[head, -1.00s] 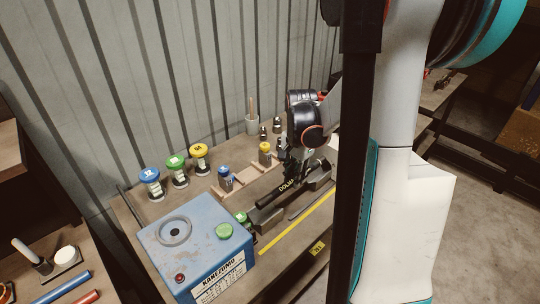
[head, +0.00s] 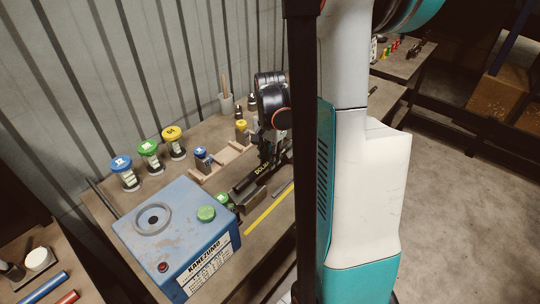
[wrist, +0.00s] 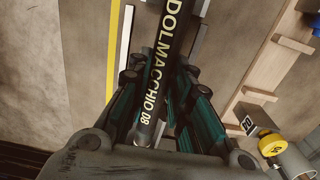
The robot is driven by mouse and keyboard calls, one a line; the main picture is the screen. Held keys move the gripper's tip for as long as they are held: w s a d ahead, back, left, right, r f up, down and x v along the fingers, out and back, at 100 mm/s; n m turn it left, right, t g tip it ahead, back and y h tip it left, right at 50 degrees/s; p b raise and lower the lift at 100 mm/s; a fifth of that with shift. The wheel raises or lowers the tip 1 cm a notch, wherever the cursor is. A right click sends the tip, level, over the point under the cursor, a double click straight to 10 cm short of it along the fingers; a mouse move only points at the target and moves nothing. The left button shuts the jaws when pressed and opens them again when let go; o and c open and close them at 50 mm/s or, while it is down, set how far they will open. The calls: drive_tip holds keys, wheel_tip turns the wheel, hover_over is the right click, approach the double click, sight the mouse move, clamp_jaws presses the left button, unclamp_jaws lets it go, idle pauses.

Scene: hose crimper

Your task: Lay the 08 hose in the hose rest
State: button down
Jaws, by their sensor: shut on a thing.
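The 08 hose (wrist: 166,38) is a black tube lettered "DOLMACCHIO 08". It runs up the middle of the wrist view between the fingers of my gripper (wrist: 160,85), which is shut on it. In the head view the hose (head: 262,171) slants over the bench beside the wooden rack, with my gripper (head: 271,148) at its far part. A dark block (head: 251,198) lies by the near end of the hose. It may be part of the hose rest, but I cannot tell clearly. My arm hides the right side of the bench.
A blue crimper (head: 215,222) stands at the near end of the bench. Several capped jars, including a blue one (head: 124,178), stand along the wall. A yellow strip (head: 266,213) marks the front edge.

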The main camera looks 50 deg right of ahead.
drive_tip(key=shift+f+b, duration=1.5)
drive_tip(key=shift+f, duration=0.55)
drive_tip(key=c, duration=1.4)
unclamp_jaws()
drive_tip(key=shift+o, duration=0.2)
drive_tip(key=shift+r, duration=0.15)
wheel_tip(320, 180, up, 12)
drive_tip(key=shift+f, duration=0.1)
